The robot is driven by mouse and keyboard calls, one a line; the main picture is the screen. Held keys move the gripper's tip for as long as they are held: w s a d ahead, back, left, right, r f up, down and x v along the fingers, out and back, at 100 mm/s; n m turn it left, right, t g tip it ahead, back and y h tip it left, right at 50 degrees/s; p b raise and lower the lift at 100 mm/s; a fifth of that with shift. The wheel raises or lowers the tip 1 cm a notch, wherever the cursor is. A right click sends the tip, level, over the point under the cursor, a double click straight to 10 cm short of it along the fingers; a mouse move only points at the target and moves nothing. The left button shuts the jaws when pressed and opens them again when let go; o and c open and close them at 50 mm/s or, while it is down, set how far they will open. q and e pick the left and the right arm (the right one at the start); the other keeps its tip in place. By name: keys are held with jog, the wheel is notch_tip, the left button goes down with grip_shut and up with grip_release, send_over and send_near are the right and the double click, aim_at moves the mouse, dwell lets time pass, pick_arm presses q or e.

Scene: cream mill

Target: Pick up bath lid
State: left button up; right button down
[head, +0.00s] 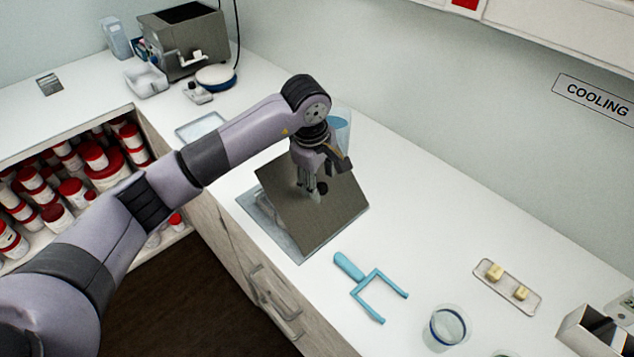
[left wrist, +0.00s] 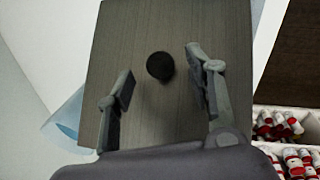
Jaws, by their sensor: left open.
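My left gripper (head: 312,190) points down over the lid and is open and empty. How high the fingertips are above the lid is hard to tell. My right gripper is not in view.
A grey tray or mat (head: 288,240) shows under the lid's left edge. A clear blue-tinted beaker (head: 341,128) stands behind my wrist. A blue fork-shaped tool (head: 368,286), a cup (head: 446,327) and a small tray with yellowish cubes (head: 507,287) lie to the right.

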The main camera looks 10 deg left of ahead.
pick_arm(q)
jog(key=shift+f, duration=0.55)
jog(key=shift+c, duration=0.6)
jog(key=c, duration=0.9)
jog(key=shift+w, duration=0.1)
jog(key=shift+c, duration=0.7)
jog(key=shift+r, duration=0.1)
